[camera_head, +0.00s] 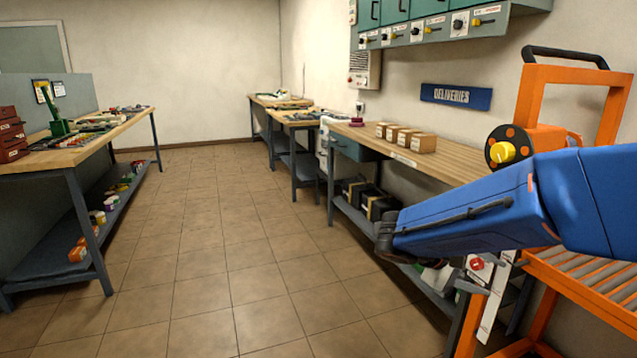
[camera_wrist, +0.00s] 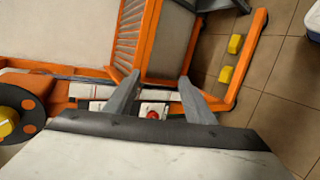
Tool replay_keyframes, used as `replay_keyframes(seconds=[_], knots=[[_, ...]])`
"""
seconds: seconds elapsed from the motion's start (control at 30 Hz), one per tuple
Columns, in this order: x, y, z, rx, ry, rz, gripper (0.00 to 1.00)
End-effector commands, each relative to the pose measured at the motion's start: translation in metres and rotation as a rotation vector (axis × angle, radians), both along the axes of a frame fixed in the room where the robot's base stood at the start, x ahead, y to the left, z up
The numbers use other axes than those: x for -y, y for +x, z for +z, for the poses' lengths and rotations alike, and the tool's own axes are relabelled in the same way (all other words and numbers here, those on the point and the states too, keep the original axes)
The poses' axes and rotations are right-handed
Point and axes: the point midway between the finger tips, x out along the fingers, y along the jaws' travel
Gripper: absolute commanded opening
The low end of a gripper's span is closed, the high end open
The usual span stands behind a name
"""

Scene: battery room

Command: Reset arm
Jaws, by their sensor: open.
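My blue arm reaches in from the right in the head view, with its dark end low in front of the deliveries bench. My gripper (camera_wrist: 158,98) shows in the wrist view as two grey fingers spread apart, with nothing held between them. Beyond the fingers is a white panel with a red knob (camera_wrist: 153,115). The red knob also shows in the head view (camera_head: 477,264), below my arm. I cannot tell how far the fingers are from it.
An orange roller frame (camera_head: 590,285) stands close at the right. The deliveries bench (camera_head: 455,158) holds several cardboard boxes (camera_head: 407,137). A cluttered workbench (camera_head: 75,150) stands at the left. The tiled floor (camera_head: 215,270) between the benches is clear.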

Motion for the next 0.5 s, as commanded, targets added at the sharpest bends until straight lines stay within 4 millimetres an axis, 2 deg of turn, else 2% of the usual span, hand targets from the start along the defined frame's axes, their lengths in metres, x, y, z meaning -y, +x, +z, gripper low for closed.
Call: replay_keyframes(seconds=[0.03,0.23,0.5], knots=[[0.005,-0.016,-0.002,0.004,0.054,-0.021,0.49],[0.007,-0.072,-0.019,0.016,0.285,-0.078,0.49],[-0.014,-0.132,-0.038,0.09,0.59,-0.113,0.49]])
